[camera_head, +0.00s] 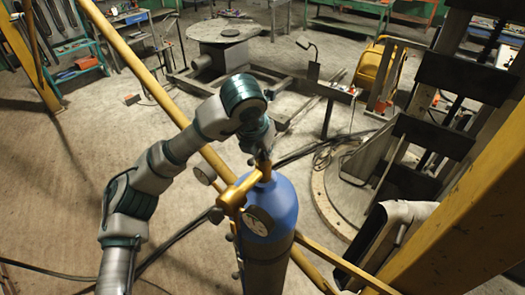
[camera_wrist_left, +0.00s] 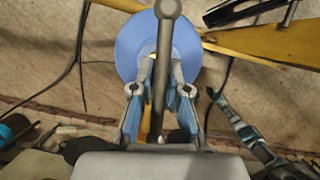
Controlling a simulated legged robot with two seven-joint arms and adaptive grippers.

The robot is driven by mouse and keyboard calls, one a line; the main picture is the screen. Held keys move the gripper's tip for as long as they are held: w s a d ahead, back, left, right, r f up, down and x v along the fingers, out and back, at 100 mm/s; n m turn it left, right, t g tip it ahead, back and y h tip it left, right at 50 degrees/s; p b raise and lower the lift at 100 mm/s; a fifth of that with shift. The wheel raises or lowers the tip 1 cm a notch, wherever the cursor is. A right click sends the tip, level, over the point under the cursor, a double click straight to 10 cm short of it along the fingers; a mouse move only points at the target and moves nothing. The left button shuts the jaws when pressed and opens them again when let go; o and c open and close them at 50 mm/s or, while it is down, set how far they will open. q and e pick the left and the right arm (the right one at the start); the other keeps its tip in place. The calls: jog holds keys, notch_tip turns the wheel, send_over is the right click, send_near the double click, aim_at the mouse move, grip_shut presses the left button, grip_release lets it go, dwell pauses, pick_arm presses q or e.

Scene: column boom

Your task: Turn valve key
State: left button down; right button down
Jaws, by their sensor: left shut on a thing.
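A blue gas cylinder (camera_head: 272,205) stands upright in the middle of the head view, with a brass valve and regulator (camera_head: 238,192) and round gauges (camera_head: 259,221) at its top. My left gripper (camera_head: 263,160) reaches down to the valve from above. In the left wrist view the fingers (camera_wrist_left: 162,82) close around a grey bar with a round end, seemingly the valve key (camera_wrist_left: 168,10). The blue cylinder top (camera_wrist_left: 130,45) shows behind the bar. The bar hides the valve there, so its exact seating cannot be told. My right gripper is not in view.
A yellow rail (camera_head: 135,65) runs diagonally behind the cylinder. A round-topped table (camera_head: 227,30) and a low metal frame stand behind. Dark hoses (camera_head: 180,235) lie on the floor. A yellow beam (camera_head: 455,210) borders the right. Open floor (camera_head: 60,190) lies at left.

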pick_arm(q)
jog(key=shift+w+r, duration=0.1)
jog(key=shift+r, duration=0.05)
jog(key=c, duration=1.4)
grip_release()
jog(key=shift+o, duration=1.2)
jog(key=shift+w, duration=0.15)
jog(key=shift+w+d, duration=0.1)
jog(key=shift+r, duration=0.1)
jog(key=v, duration=1.1)
jog(key=shift+r, duration=0.2)
